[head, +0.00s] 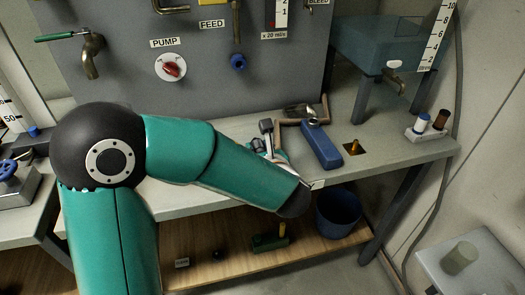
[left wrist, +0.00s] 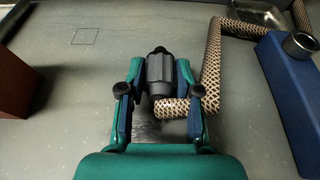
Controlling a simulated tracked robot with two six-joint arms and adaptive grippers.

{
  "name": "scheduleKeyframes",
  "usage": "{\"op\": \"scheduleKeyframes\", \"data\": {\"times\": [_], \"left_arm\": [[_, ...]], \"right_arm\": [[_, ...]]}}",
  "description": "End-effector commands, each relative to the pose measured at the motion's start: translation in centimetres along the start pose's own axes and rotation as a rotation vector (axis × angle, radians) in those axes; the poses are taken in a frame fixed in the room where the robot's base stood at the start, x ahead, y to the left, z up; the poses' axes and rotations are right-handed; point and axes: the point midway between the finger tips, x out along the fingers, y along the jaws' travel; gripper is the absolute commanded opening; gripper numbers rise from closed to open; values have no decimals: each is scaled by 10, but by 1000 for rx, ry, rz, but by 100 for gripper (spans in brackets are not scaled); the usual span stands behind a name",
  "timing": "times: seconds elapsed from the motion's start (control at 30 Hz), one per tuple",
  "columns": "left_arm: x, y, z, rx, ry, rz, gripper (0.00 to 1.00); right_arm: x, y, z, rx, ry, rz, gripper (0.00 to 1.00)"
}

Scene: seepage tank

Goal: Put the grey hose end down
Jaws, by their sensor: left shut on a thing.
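My left gripper (left wrist: 158,92) is shut on the grey hose end (left wrist: 159,72), a dark ribbed fitting between its two fingers in the left wrist view. The braided tan hose (left wrist: 204,62) bends beside the right finger and runs to the back right. In the head view the left gripper (head: 268,147) is over the bench (head: 225,135), mostly hidden behind my forearm. The hose (head: 325,106) shows there behind the blue block. Whether the hose end touches the bench top, I cannot tell. My right gripper is not in view.
A long blue block (head: 321,146) lies close right of the gripper; it also shows in the left wrist view (left wrist: 280,80). A reddish-brown block (left wrist: 14,85) is at left. Bare bench with a thin square outline (left wrist: 85,36) lies between. A blue bucket (head: 338,214) stands below.

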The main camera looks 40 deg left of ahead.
Motion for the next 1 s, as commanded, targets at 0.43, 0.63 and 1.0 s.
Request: {"op": "scheduleKeyframes", "data": {"times": [0.43, 0.63, 1.0], "left_arm": [[2, 0, -4, 0, 0, 1, 50], [2, 0, -4, 0, 1, 1, 58], [-10, -1, 1, 0, 0, -3, 58]], "right_arm": [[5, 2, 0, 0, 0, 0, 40], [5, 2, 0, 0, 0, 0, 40], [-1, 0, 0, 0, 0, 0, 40]]}}
